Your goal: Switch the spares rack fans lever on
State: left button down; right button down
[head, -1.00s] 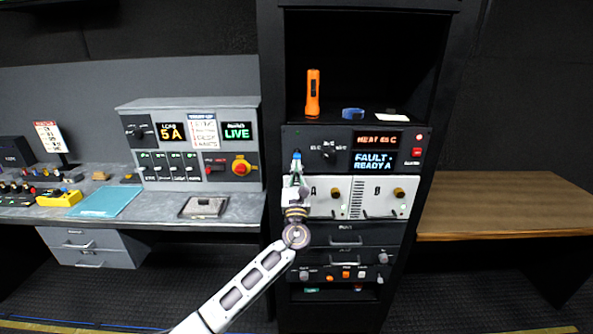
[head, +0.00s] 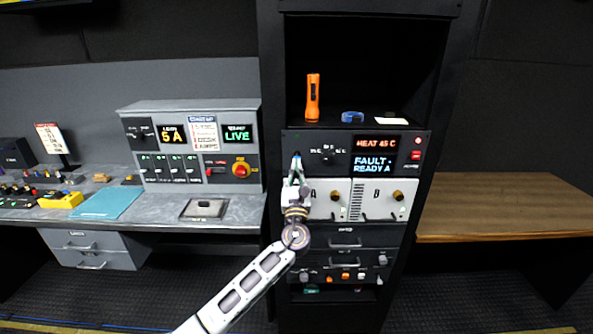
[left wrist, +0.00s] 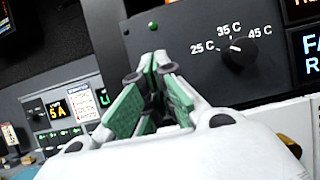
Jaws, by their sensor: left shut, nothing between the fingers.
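The spares rack's upper panel (head: 314,142) has a temperature knob (head: 329,155) and lit displays reading HEAT 45 C and FAULT - READY A. My left gripper (head: 295,172) is in front of this panel's left end, left of the knob. It is shut with nothing held. In the left wrist view its green-padded fingers (left wrist: 150,92) point at the dark panel, left of the knob (left wrist: 238,51). A small green light (left wrist: 154,27) shows just beyond the fingertips. I cannot make out the fans lever clearly; the fingers cover part of that area. My right gripper is out of view.
Below are two white modules, A (head: 327,199) and B (head: 379,200), and dark drawers (head: 345,239). An orange torch (head: 313,98) stands on the shelf above. A control desk (head: 240,208) is at the left, a wooden bench (head: 500,205) at the right.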

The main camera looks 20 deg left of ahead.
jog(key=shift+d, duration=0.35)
pick_arm(q)
jog(key=shift+f, duration=0.15)
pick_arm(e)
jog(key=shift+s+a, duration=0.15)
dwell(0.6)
